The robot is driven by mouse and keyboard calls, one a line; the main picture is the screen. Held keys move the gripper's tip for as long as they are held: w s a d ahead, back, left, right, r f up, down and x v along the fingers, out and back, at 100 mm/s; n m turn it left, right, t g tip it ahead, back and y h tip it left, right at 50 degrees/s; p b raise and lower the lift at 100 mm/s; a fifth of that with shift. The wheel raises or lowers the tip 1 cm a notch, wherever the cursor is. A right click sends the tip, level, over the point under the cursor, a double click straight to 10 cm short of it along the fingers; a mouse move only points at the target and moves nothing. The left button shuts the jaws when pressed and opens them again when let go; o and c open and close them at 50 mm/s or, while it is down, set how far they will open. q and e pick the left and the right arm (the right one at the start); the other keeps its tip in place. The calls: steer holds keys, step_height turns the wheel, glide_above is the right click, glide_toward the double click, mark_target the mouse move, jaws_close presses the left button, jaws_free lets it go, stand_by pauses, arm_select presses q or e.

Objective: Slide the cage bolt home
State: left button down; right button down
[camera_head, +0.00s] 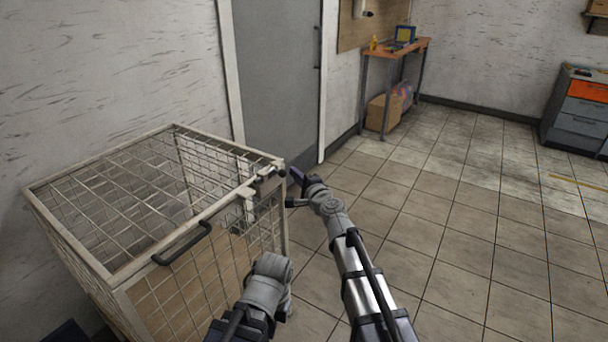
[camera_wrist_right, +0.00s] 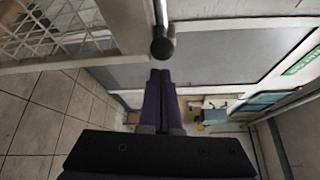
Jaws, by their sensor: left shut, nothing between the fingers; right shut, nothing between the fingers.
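The wire cage (camera_head: 120,272) stands at the left in the head view, its mesh lid (camera_head: 108,188) lying closed on top. The bolt (camera_head: 266,173) sits at the lid's far right corner. In the right wrist view the bolt is a metal rod with a dark round knob (camera_wrist_right: 162,48) at its end. My right gripper (camera_head: 295,175) is shut and empty beside that corner. Its fingertips (camera_wrist_right: 160,72) point at the knob, very close to it; I cannot tell whether they touch. My left gripper (camera_head: 268,282) is low, in front of the cage, shut and empty, its fingers hard to make out.
A dark handle (camera_head: 182,245) is on the lid's front edge. A grey door (camera_head: 278,75) is behind the cage. A workbench (camera_head: 397,48) and a drawer cabinet (camera_head: 580,110) stand farther back. The tiled floor (camera_head: 455,245) at the right is clear.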

arm_select(q)
steer(key=shift+r, duration=0.1)
arm_select(e)
steer(key=shift+s+a+r, duration=0.1)
steer(key=shift+s+a, duration=0.25)
steer(key=shift+a, duration=0.1)
steer(key=s+a, duration=0.2)
steer(key=s, duration=0.1)
stand_by(0.4)
